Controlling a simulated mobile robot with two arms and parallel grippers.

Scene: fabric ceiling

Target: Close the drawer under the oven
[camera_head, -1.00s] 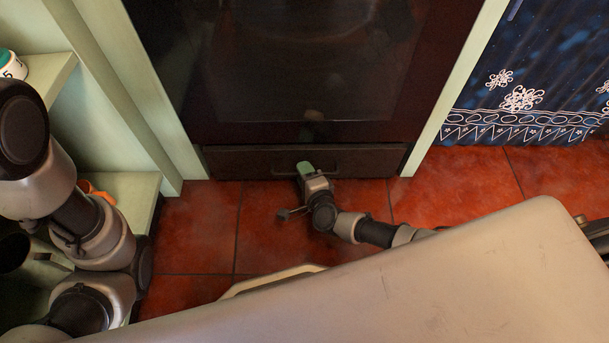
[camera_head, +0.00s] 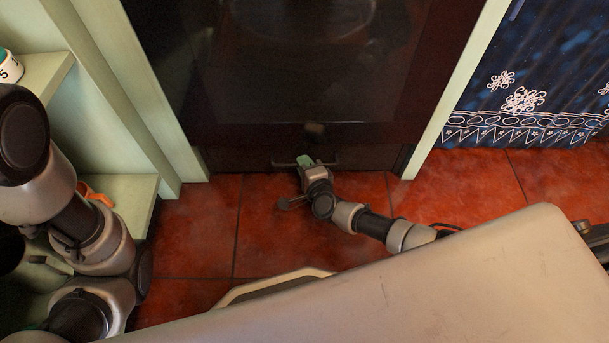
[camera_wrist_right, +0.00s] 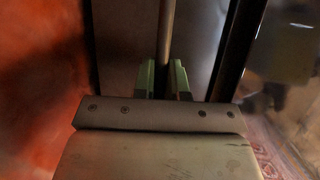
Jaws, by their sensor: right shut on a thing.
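The dark drawer (camera_head: 236,159) sits low under the dark oven (camera_head: 300,80), and only a narrow strip of its front shows in the head view. It looks nearly flush with the oven; any small gap is hard to tell. My right gripper (camera_head: 305,160) is at the thin bar handle (camera_head: 282,164) in the middle of the drawer front. In the right wrist view, the green fingers (camera_wrist_right: 164,80) are shut on the handle (camera_wrist_right: 166,35), with the drawer front (camera_wrist_right: 125,45) behind it. My left arm shows at the left; its gripper is out of view.
Pale green shelves (camera_head: 125,195) stand left of the oven, holding a white container (camera_head: 9,68) and an orange item (camera_head: 97,194). A blue patterned curtain (camera_head: 540,75) hangs at the right. The red tiled floor (camera_head: 205,235) before the drawer is clear except for my right arm.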

